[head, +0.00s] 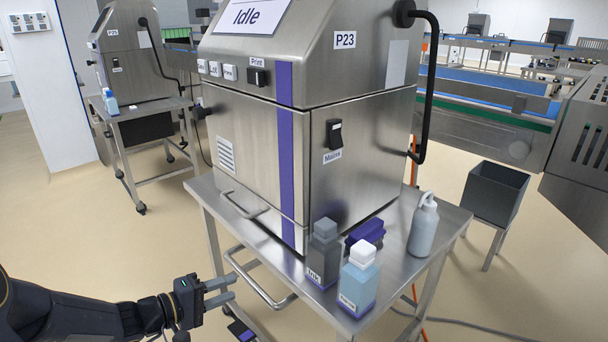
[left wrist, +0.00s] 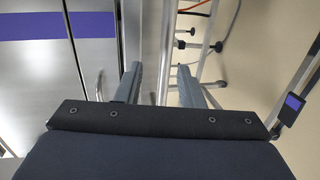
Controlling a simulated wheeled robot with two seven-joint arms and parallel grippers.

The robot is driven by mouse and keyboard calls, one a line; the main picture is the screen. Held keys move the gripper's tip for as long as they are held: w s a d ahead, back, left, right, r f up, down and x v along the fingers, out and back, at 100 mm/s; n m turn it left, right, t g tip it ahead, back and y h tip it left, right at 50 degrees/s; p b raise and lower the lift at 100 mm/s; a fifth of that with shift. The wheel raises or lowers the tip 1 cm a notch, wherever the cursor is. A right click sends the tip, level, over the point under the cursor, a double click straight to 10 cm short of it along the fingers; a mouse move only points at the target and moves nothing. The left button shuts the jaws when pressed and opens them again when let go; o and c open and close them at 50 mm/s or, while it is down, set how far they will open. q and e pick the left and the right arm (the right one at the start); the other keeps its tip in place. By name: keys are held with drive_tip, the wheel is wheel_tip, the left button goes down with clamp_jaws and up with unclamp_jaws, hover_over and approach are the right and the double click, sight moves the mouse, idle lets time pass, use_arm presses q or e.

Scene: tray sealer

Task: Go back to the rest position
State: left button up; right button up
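My left gripper (head: 222,291) is at the lower left in the head view, in front of the machine's table and beside its front rail. Its two fingers are apart with nothing between them. In the left wrist view the fingers (left wrist: 158,85) are also spread, with part of the table frame behind them. My right gripper is in neither view. The steel machine labelled P23 (head: 255,160) stands on the table (head: 375,300), its sign reading Idle.
A dark ink bottle (head: 323,255), a blue bottle with white cap (head: 358,282), a purple-and-dark item (head: 366,233) and a grey squeeze bottle (head: 423,228) stand on the table. A rail handle (head: 262,285) juts out near my left gripper. A dark bin (head: 493,193) stands right.

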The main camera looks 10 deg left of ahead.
use_arm(q)
drive_tip(key=s+d+r+m+g, duration=0.3)
drive_tip(key=s+d, duration=0.1)
drive_tip(key=s, duration=0.3)
drive_tip(key=s+d+r+m+g, duration=0.3)
drive_tip(key=s+d, duration=0.1)
drive_tip(key=s, duration=0.3)
drive_tip(key=s+a+f+m+y, duration=0.1)
drive_tip(key=s+a+m+y, duration=0.15)
drive_tip(key=s+y, duration=0.6)
wheel_tip(320, 180, up, 28)
drive_tip(key=s+a+h+p, duration=0.1)
drive_tip(key=s+p, duration=0.1)
drive_tip(key=p, duration=2.6)
drive_tip(key=shift+s+a+f+n+h, duration=0.15)
drive_tip(key=shift+a+f+n+h, duration=0.1)
drive_tip(key=shift+n+h, duration=0.1)
drive_tip(key=shift+c, duration=0.3)
